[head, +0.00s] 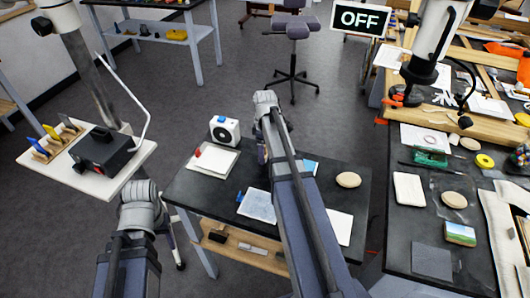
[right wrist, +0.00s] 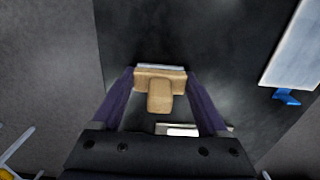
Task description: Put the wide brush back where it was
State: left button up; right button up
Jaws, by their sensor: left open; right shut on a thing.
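In the right wrist view, the wide brush (right wrist: 160,92), with a tan wooden body and a pale strip along its far edge, sits between the fingers of my right gripper (right wrist: 160,84), which is shut on it. The dark table top (right wrist: 210,35) shows beneath it; I cannot tell the exact height. In the head view, my right arm reaches over the small dark table (head: 192,185), hiding the brush. My right gripper (head: 262,150) is mostly hidden there. My left gripper (head: 171,240) is largely hidden beside that table's left front corner, open, with nothing seen in it.
The small table carries a white box with a round dark front (head: 224,131), a white tray (head: 213,163), a pale blue sheet (head: 258,206) and a beige oval (head: 348,180). A crowded bench (head: 405,240) stands right. A white stand (head: 130,160) with a black device is left.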

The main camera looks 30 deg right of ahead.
jog(key=o, duration=1.1)
jog(key=shift+r, duration=0.1)
notch_tip(320, 180, up, 12)
jog(key=p, duration=1.2)
jog(key=shift+r+p, duration=0.1)
jog(key=shift+p, duration=0.2)
jog(key=s+a+m, duration=0.1)
jog(key=s+a, duration=0.4)
jog(key=a, duration=0.5)
jog(key=s+a+m, duration=0.2)
jog(key=s+a, duration=0.4)
jog(key=a, duration=0.4)
jog(key=s+a+m+h, duration=0.1)
jog(key=s+a, duration=0.4)
jog(key=a, duration=0.5)
jog(key=shift+s+a, duration=0.15)
jog(key=shift+a, duration=0.2)
